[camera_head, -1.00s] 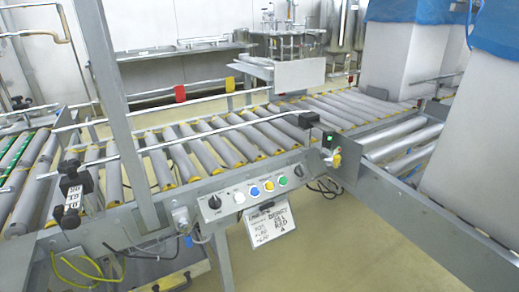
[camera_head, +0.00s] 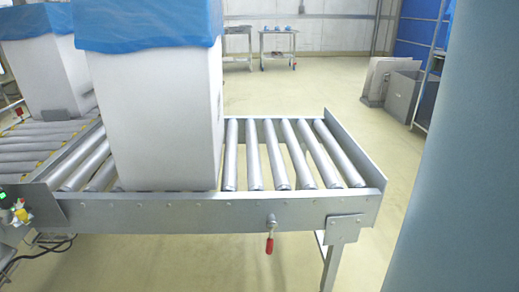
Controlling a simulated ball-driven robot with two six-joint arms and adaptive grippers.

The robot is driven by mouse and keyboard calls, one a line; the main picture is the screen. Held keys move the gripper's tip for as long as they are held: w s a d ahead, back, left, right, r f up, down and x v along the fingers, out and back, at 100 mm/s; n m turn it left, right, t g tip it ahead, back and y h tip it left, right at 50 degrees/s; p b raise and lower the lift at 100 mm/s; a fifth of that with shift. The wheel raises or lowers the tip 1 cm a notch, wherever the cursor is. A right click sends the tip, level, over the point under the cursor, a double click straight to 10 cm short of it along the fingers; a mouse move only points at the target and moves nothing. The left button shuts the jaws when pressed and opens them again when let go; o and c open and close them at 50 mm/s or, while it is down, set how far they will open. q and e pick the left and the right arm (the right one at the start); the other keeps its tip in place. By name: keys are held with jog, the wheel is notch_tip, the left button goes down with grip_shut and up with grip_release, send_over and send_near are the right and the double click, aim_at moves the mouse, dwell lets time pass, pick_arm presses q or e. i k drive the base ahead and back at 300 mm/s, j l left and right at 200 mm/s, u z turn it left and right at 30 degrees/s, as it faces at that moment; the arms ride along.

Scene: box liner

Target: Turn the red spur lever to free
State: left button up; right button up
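The red spur lever (camera_head: 269,243) hangs down from a pivot on the front rail of the roller spur, right of the middle of the head view. Its red handle points nearly straight down. Neither of my grippers shows in this view, and nothing touches the lever. The roller spur (camera_head: 330,205) has bare grey rollers at its right end and an end plate.
A tall white box with a blue liner (camera_head: 150,110) stands on the spur, left of the lever. A second lined box (camera_head: 48,75) stands behind it. A large blue-grey upright surface (camera_head: 465,170) fills the right edge. The floor behind the spur is open.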

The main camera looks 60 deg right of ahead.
aim_at(271, 222)
jog(key=l+z, duration=0.1)
jog(key=z, duration=2.15)
jog(key=j+z, duration=1.2)
jog(key=z, duration=0.15)
jog(key=j, duration=0.4)
jog(key=k+j, duration=0.15)
jog(key=j, duration=0.2)
